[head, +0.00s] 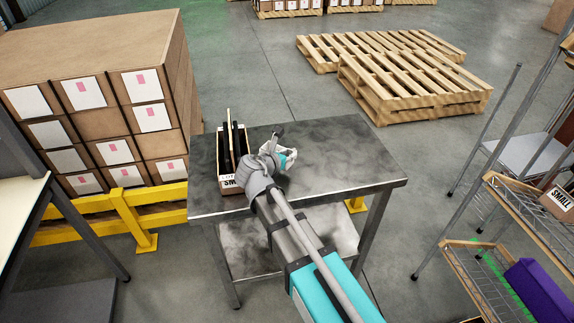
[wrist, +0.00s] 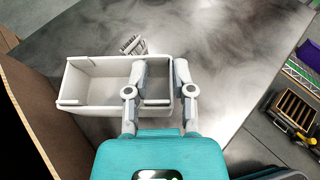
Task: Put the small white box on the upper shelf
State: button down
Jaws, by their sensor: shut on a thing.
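The small white box (wrist: 95,82) is open-topped and shows in the wrist view, left of centre. My gripper (wrist: 160,72) is shut on its right end. One finger crosses the box's interior and the other lies at the right end, so part of that end is hidden. In the head view my gripper (head: 277,153) is over the metal table, and the white box (head: 292,156) is partly hidden by it. I cannot tell whether the box touches the tabletop. The upper shelf (head: 515,207) is a wire rack at the right, bearing a carton marked SMALL (head: 559,198).
A carton with dark items (head: 227,182) stands on the metal table (head: 360,160), left of my gripper. A lower shelf (head: 470,268) holds a purple box (head: 538,291). Stacked cartons (head: 100,55) stand left and pallets (head: 410,85) lie behind. The table's right side is clear.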

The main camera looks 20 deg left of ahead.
jog(key=shift+w+a+f+b, duration=0.2)
jog(key=shift+w+f+b, duration=0.15)
jog(key=shift+f+b, duration=1.65)
jog(key=shift+b, duration=0.05)
jog(key=shift+f, duration=0.1)
jog(key=shift+c, duration=2.3)
grip_release()
jog(key=shift+r, duration=0.2)
jog(key=p+v, duration=0.4)
jog(key=v, duration=0.8)
jog(key=shift+p, duration=0.35)
jog(key=shift+d, duration=0.1)
